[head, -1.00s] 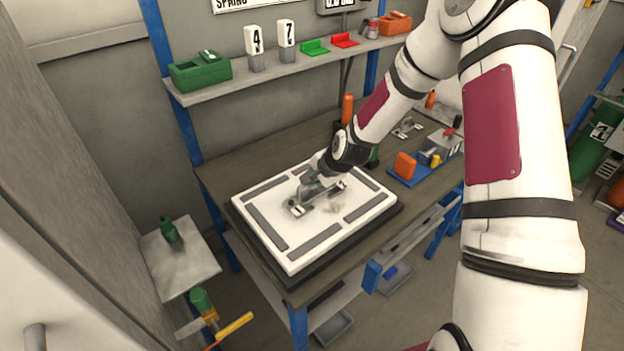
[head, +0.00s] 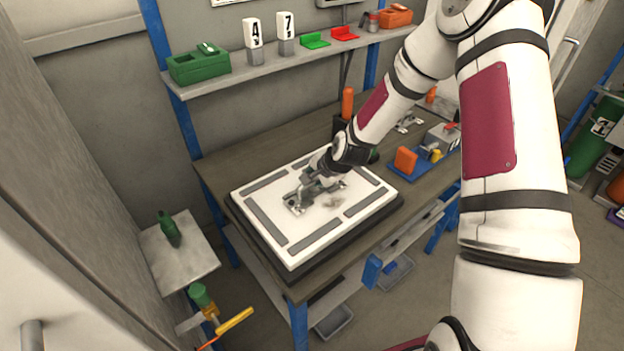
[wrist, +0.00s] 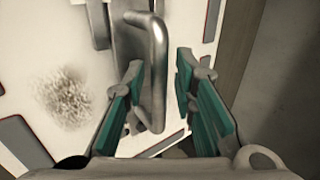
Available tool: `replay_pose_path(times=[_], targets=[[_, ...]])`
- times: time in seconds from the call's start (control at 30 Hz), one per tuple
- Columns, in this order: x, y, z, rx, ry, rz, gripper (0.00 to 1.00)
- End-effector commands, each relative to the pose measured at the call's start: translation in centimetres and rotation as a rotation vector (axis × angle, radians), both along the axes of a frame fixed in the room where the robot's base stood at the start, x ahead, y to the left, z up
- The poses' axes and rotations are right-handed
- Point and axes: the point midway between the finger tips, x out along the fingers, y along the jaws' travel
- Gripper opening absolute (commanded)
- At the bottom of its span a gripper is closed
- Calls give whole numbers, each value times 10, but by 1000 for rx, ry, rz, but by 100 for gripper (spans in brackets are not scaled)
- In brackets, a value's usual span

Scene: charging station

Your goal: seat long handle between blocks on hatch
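The hatch (head: 292,252) is a white panel with grey strips around its edge, lying on the bench. Metal fittings (head: 295,207) sit near its middle, partly hidden by my gripper (head: 316,187). In the wrist view, the long handle (wrist: 157,75) is a rounded grey metal bar over a flat metal plate (wrist: 126,45). My gripper (wrist: 159,88) has teal-padded fingers that stand apart, with the handle's near end between them. The blocks are not clearly distinguishable.
A dark smudge (wrist: 66,96) marks the white panel. An orange block (head: 405,160) on a blue tray stands right of the hatch. A shelf (head: 225,83) with a green box runs above the bench (head: 240,160). A side table (head: 185,262) holds a green bottle.

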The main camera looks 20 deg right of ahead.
Motion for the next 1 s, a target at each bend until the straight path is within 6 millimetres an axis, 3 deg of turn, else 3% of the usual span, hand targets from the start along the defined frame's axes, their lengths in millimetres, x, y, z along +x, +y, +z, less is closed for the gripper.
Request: replay_pose_path(times=[0.43,0.8,1.0], targets=[[-5,-3,9,1,0,-1,34],[-42,-19,68,-2,-3,-2,34],[-57,-25,91,-1,-1,-2,34]])
